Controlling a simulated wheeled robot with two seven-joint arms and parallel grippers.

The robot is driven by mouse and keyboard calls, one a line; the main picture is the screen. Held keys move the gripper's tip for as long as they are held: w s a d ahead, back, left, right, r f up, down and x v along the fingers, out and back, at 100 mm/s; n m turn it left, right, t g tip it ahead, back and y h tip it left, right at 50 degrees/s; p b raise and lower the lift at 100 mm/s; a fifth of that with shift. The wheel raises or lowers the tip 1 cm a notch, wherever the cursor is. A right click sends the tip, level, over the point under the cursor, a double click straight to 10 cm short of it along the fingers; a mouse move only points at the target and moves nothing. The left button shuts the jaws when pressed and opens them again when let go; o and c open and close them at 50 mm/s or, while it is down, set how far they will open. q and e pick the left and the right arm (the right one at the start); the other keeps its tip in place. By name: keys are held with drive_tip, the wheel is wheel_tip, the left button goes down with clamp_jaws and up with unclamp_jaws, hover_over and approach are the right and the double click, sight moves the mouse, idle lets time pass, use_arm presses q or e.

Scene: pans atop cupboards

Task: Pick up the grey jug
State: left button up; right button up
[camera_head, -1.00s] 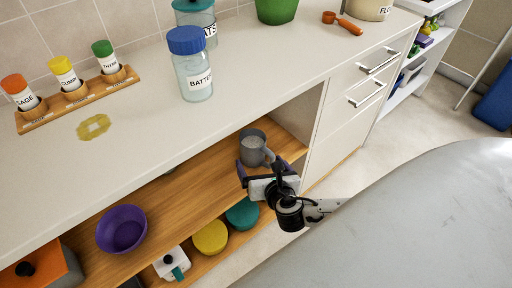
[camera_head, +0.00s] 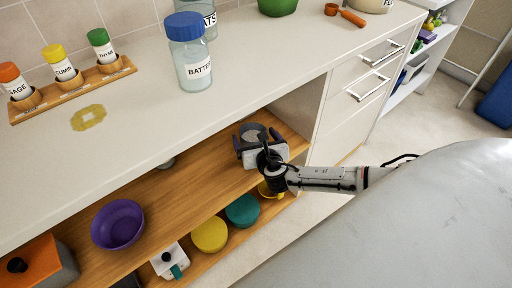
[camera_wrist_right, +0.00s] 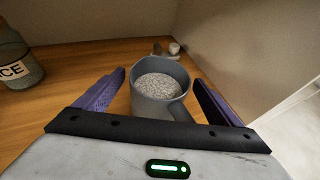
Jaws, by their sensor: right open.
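The grey jug (camera_wrist_right: 151,109) stands upright on the wooden shelf under the counter. It holds a pale, grainy content, and its handle points toward the lower right in the right wrist view. In the head view only part of the jug (camera_head: 252,129) shows behind my right gripper. My right gripper (camera_wrist_right: 160,92) is open, with one purple finger on each side of the jug. A gap shows between the left finger and the jug; the right finger is close to the handle side. The right gripper also shows in the head view (camera_head: 256,134). My left gripper is not in view.
The counter edge overhangs the wooden shelf (camera_head: 185,195). A purple bowl (camera_head: 118,224) stands farther left on that shelf. A labelled jar (camera_wrist_right: 14,60) stands left of the jug. A cupboard side wall (camera_wrist_right: 235,50) rises close on the right. A blue-lidded jar (camera_head: 191,60) stands on the counter.

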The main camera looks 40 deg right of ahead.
drive_tip(key=shift+c, duration=0.5)
drive_tip(key=c, duration=1.8)
drive_tip(key=shift+r, duration=0.15)
drive_tip(key=shift+c, duration=1.4)
